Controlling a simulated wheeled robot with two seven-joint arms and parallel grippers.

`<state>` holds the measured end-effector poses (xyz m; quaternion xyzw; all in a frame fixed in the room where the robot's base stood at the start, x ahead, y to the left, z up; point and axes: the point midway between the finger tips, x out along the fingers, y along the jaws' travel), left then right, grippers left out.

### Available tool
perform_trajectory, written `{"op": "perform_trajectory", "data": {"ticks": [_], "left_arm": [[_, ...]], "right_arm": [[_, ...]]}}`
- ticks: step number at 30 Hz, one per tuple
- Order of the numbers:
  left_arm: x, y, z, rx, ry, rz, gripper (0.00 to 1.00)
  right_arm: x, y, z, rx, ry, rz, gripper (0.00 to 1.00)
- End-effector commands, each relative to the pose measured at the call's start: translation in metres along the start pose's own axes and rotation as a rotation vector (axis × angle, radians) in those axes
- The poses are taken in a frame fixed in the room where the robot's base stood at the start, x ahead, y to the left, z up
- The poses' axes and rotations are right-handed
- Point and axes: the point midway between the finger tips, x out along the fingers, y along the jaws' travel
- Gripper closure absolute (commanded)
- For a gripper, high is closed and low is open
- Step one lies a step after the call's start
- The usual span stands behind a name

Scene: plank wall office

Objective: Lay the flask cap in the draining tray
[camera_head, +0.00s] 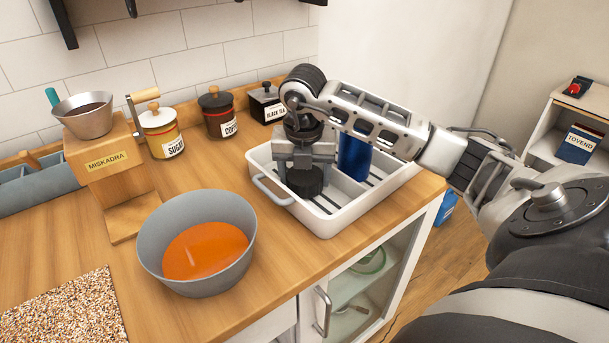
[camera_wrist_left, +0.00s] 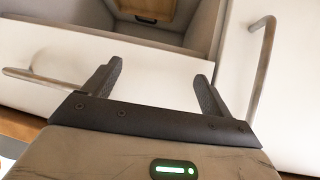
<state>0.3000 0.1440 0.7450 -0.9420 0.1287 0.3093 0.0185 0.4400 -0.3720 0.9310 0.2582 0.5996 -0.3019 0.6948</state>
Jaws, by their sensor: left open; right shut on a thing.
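The black round flask cap (camera_head: 304,183) is between the fingers of my right gripper (camera_head: 305,167), which is shut on it. The gripper points down inside the left part of the white draining tray (camera_head: 334,228). The cap is low within the tray; I cannot tell whether it touches the tray floor. A blue cylinder (camera_head: 353,158), likely the flask, stands in the tray to the right, partly hidden by my right arm. My left gripper (camera_wrist_left: 159,75) is open and empty in the left wrist view, in front of white cabinet fronts.
A grey bowl of orange soup (camera_head: 196,284) stands left of the tray. The MISKADRA grinder (camera_head: 107,165), sugar tin (camera_head: 161,135), coffee tin (camera_head: 218,113) and black tea tin (camera_head: 266,104) line the back. Metal handles (camera_wrist_left: 262,60) stick out near my left gripper.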

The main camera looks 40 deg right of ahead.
Motion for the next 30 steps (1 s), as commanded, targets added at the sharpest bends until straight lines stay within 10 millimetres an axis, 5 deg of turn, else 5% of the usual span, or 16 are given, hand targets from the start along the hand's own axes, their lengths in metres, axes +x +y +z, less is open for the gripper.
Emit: {"op": "perform_trajectory", "data": {"ticks": [14, 15, 24, 30], "left_arm": [[0.003, 0.0, 0.004, 0.002, -0.004, -0.001, 0.16], [0.002, 0.0, 0.003, 0.001, -0.004, -0.001, 0.16], [0.001, 0.0, 0.0, -0.002, -0.001, -0.001, 0.16], [0.002, 0.0, 0.0, -0.001, 0.0, -0.002, 0.16]], "right_arm": [[0.013, 0.001, -0.002, 0.001, -0.002, 0.002, 0.56], [0.012, 0.001, -0.002, 0.001, -0.002, 0.002, 0.26], [0.011, 0.001, -0.002, 0.001, -0.002, 0.002, 0.25], [-0.009, 0.001, -0.001, 0.0, -0.005, 0.005, 0.25]]}}
